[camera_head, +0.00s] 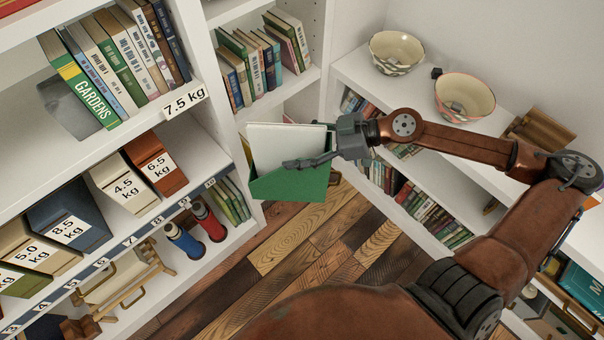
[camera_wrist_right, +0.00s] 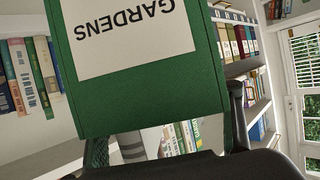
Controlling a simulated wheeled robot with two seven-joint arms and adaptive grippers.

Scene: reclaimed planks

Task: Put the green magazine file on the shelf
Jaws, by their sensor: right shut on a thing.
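The green magazine file (camera_head: 288,185) is held off the floor by my right gripper (camera_head: 312,158), in front of the left bookcase. White paper (camera_head: 285,145) shows in its open top. In the right wrist view the green file (camera_wrist_right: 150,100) fills the middle, with a white label reading GARDENS upside down. A finger of my right gripper (camera_wrist_right: 167,135) shows on each side of it. The left bookcase's shelf (camera_head: 140,120) has a row of books, including a green one marked GARDENS (camera_head: 92,92). My left gripper is not in view.
A grey bookend-like piece (camera_head: 68,108) stands left of the books. Lower are boxes with weight labels (camera_head: 125,185), and blue (camera_head: 184,240) and red (camera_head: 208,220) cylinders. Two bowls (camera_head: 397,52) (camera_head: 464,97) top the right shelf unit. Plank floor (camera_head: 290,245) is open below the file.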

